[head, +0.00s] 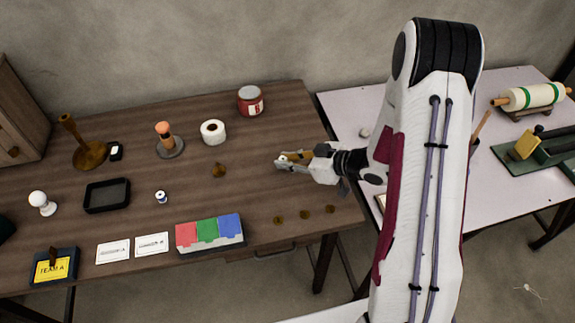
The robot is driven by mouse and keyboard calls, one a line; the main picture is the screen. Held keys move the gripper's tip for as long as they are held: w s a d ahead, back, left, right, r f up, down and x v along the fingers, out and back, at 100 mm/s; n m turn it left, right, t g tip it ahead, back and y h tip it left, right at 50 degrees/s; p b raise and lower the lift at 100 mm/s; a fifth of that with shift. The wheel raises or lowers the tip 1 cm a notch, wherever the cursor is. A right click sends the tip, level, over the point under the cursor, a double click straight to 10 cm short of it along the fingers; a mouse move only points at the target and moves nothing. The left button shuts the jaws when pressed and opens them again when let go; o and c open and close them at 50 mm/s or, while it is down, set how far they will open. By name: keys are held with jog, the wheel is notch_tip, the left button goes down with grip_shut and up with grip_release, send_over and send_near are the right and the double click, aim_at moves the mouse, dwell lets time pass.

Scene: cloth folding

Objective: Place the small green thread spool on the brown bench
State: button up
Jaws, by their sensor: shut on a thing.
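My gripper (284,162) reaches in from the right over the right part of the brown bench (255,120). It is shut on a small pale thing (283,157) that is mostly hidden between the fingers. I cannot tell whether this is the green thread spool, nor whether it touches the bench top. No green spool shows clearly elsewhere. A small white and blue spool (161,197) stands upright on the bench, left of my gripper.
A black tray (107,208), a white roll (213,132), a red jar (250,100) and a red, green and blue box (209,245) are on the bench. Several small brown discs lie along the front right. A pale table (510,190) with tools stands on the right.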

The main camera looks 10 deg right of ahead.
jog(key=shift+f, duration=1.2)
jog(key=shift+f, duration=0.1)
jog(key=o, duration=0.7)
jog(key=shift+c, duration=0.2)
jog(key=shift+s+d+r, duration=0.3)
jog(key=shift+d+r, duration=0.1)
jog(key=shift+v, duration=5.45)
jog(key=shift+a, duration=0.1)
